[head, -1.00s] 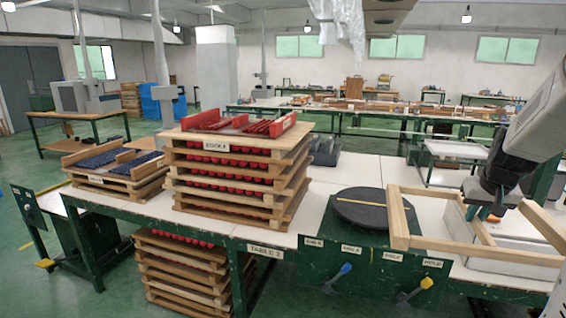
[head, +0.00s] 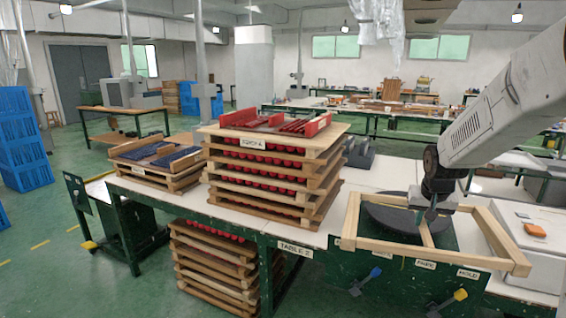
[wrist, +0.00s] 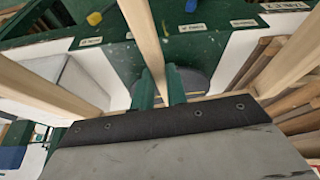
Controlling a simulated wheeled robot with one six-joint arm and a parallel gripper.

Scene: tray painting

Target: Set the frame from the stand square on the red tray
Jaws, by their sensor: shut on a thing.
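The pale wooden frame (head: 351,218), with a middle bar, hangs level over the dark round disc and the table's front edge. The wrist view shows only part of a stack at right. Which thing is the stand I cannot tell.
The dark disc (head: 380,214) lies partly under the frame. A white box (head: 535,250) with an orange item stands at right. A lower stack with blue pieces (head: 148,151) stands left of the red one. Knobs (head: 375,272) stick out from the table's front.

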